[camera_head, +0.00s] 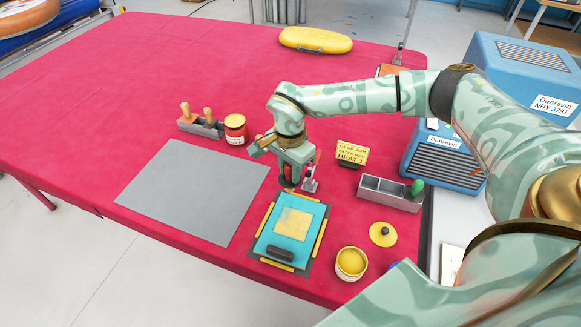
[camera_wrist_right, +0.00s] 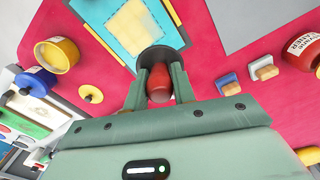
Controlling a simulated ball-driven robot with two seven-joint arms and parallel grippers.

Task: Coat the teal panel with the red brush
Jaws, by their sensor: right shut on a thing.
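The teal panel (camera_head: 308,213) lies on a dark base at the front of the table, edged by yellow strips. A pale yellow patch (camera_head: 293,223) covers its middle, and a dark bar lies across its near end. Its teal surface also shows at the top of the right wrist view (camera_wrist_right: 97,12). My right gripper (camera_head: 290,183) is over the panel's far edge. In the right wrist view it is shut on the red brush (camera_wrist_right: 160,87), whose rounded red handle shows between the fingers. The bristles are hidden. My left gripper is in neither view.
An open yellow pot (camera_head: 351,264) and a yellow lid (camera_head: 383,234) stand right of the panel. A metal caddy (camera_head: 373,193) holds a green-handled tool. A yellow sign (camera_head: 352,153) stands behind.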

